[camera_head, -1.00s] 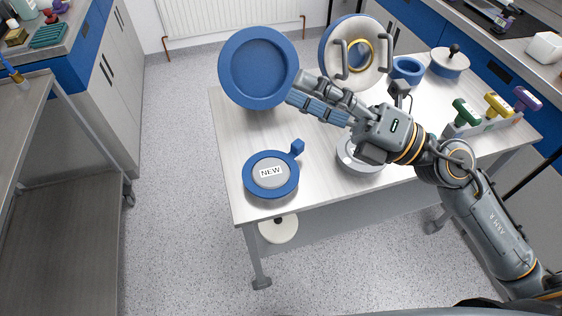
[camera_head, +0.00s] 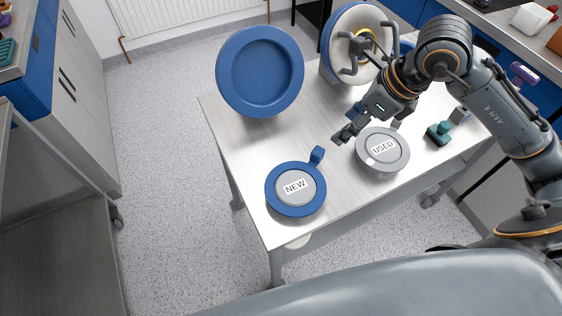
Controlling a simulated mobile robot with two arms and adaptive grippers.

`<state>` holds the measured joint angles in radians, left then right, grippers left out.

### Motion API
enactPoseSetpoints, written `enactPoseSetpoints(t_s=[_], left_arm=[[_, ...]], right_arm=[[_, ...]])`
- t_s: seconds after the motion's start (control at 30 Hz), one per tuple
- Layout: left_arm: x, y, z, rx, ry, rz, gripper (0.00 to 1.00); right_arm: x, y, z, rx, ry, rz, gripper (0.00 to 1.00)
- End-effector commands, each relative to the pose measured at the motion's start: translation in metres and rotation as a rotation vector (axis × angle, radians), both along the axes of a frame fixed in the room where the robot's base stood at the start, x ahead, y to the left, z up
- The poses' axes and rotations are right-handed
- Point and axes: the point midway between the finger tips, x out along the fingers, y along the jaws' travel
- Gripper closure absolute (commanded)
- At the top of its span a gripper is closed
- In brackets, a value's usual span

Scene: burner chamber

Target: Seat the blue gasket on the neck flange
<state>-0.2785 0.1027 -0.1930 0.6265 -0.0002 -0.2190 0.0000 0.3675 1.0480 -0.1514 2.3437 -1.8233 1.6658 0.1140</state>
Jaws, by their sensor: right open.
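The blue gasket (camera_head: 278,204) is a flat ring with an upright tab. It lies near the front of the table around a grey disc labelled NEW (camera_head: 295,186). My right gripper (camera_head: 347,131) is open, above the table between the NEW disc and a grey disc labelled USED (camera_head: 388,150). It appears empty and apart from the gasket. A round plate with two grey handles (camera_head: 343,47) stands at the back, partly hidden by my right arm. A blue round dish (camera_head: 261,72) stands at the back left. I cannot tell which part is the neck flange. My left gripper is not in view.
The pale table (camera_head: 238,137) has bare room left of and behind the gasket. A green-handled piece (camera_head: 439,132) is on the right side. My right arm covers much of the back right. A metal cart (camera_head: 60,215) stands across the floor at left.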

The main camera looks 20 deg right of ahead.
Motion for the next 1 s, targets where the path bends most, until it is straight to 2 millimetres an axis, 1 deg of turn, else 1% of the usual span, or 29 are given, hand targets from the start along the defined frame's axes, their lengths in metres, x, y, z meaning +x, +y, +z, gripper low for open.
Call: enactPoseSetpoints(t_s=[0.07,0.13,0.3,0.37,0.43,0.57,0.67,0.8,0.9,1.0], left_arm=[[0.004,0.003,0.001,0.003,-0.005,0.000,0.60],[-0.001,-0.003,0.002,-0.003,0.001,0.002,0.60],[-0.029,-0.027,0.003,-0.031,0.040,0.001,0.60],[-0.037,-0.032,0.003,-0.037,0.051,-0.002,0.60],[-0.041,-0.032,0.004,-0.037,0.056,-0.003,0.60],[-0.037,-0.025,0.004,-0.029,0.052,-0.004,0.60],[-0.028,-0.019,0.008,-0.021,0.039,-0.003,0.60],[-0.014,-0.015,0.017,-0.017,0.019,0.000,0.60],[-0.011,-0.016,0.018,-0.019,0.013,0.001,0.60],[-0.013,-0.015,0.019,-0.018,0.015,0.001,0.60]], right_arm=[[0.002,0.002,-0.009,-0.001,0.006,-0.002,0.42],[0.005,0.006,-0.021,0.000,0.008,-0.001,0.42],[0.015,0.016,-0.053,0.001,0.009,0.001,0.42],[0.019,0.018,-0.061,0.003,0.005,-0.001,0.42],[0.021,0.020,-0.069,0.001,0.006,0.000,0.42],[0.024,0.022,-0.077,0.000,0.004,0.000,0.42],[0.026,0.024,-0.084,0.001,0.007,0.000,0.42],[0.031,0.029,-0.104,0.003,0.008,-0.001,0.42],[0.035,0.032,-0.117,0.002,0.005,-0.001,0.42],[0.038,0.033,-0.124,-0.001,0.003,0.001,0.42]])
